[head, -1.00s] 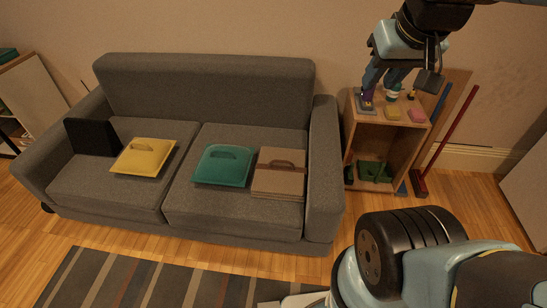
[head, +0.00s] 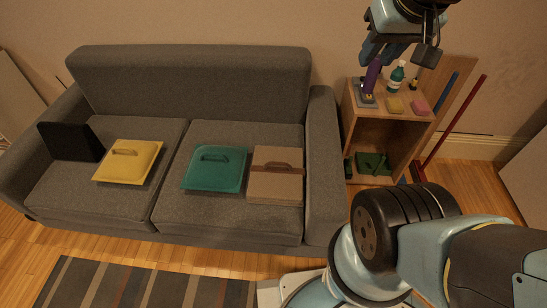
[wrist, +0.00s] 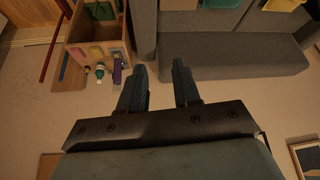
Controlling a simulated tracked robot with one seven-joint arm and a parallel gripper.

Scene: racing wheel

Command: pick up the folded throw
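A folded brown-beige throw (head: 275,188) with a darker strap lies flat on the right seat of the grey sofa (head: 190,85), against the right armrest. I take this bundle to be the folded throw. My gripper (head: 377,57) is up at the top right of the head view, above the wooden cabinet and well away from the throw. In the wrist view, my gripper (wrist: 160,86) has its two dark fingers apart with nothing between them.
A teal handled item (head: 215,169) lies left of the throw. A yellow one (head: 128,160) and a black panel (head: 70,142) are farther left. The wooden cabinet (head: 398,123) holds a purple object (head: 373,76) and a green bottle (head: 396,77). A striped rug (head: 150,285) lies in front.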

